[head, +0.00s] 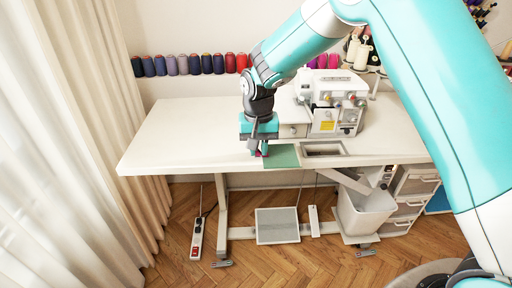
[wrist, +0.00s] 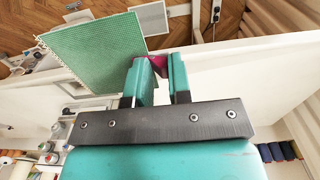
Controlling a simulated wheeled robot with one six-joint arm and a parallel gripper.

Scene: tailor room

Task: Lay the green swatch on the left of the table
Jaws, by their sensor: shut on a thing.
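The green swatch (head: 282,156) is a flat square at the front edge of the white table (head: 180,130), near the middle. It shows large at the upper left of the wrist view (wrist: 95,50). A small magenta piece (wrist: 157,62) shows at its edge, between my fingers. My gripper (head: 260,150) points down and is shut on this piece, with the swatch out to the right in the head view. In the wrist view my gripper (wrist: 161,72) covers part of the magenta piece. I cannot tell whether the swatch touches the tabletop.
The left part of the tabletop is clear. A white sewing machine (head: 333,105) stands right of my gripper. A row of thread spools (head: 185,65) lines the back. A white bin (head: 362,212) hangs under the right side. Curtains (head: 60,130) hang at the left.

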